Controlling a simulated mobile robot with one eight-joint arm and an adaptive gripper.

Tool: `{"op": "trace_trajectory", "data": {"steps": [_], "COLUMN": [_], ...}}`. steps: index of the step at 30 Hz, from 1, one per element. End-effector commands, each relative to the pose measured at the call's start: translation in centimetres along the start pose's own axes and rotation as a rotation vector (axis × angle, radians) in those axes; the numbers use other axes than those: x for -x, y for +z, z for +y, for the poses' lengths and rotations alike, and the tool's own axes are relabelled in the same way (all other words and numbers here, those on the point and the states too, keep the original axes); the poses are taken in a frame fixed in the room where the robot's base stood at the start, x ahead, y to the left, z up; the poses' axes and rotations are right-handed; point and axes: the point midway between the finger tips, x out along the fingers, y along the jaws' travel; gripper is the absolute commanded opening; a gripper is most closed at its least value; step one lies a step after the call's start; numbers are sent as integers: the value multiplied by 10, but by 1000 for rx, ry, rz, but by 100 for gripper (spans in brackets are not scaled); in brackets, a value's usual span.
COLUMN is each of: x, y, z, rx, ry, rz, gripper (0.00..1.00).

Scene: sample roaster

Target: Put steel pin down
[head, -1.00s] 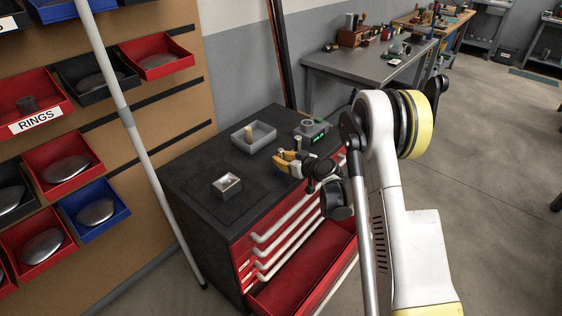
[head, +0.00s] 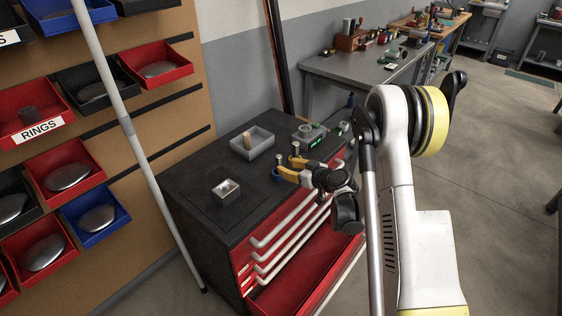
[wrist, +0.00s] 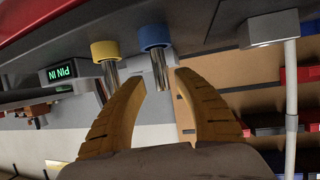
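A steel pin (wrist: 160,68) stands in a blue collar in the wrist view, which is upside down. My gripper (wrist: 160,78) has its two yellow fingers on either side of the pin's free end, with a narrow gap showing on both sides, so it is open. A second steel pin (wrist: 109,75) stands in a yellow collar beside it. In the head view my gripper (head: 287,172) is at the far right part of the black cabinet top, close to the two pins (head: 279,159). The fingers partly hide the collars there.
The black cabinet top (head: 200,170) also holds a grey tray (head: 238,148) with a tan peg, a small metal tray (head: 226,189) and a grey device (head: 310,133). A red drawer (head: 290,290) stands open below. A pale pole (head: 140,150) rises at left.

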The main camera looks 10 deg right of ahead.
Motion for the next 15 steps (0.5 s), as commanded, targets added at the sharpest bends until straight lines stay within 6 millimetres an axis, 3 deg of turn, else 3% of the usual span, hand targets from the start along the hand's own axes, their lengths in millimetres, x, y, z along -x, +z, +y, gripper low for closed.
{"op": "trace_trajectory", "data": {"steps": [1,6,11,15], "x": [14,45,59,69], "y": [-4,1,1,-14], "z": [1,0,0,-8], "rx": [0,0,0,-12], "ry": [2,1,0,-6], "rz": [-1,0,-1,-31], "gripper": [37,37,37,37]}}
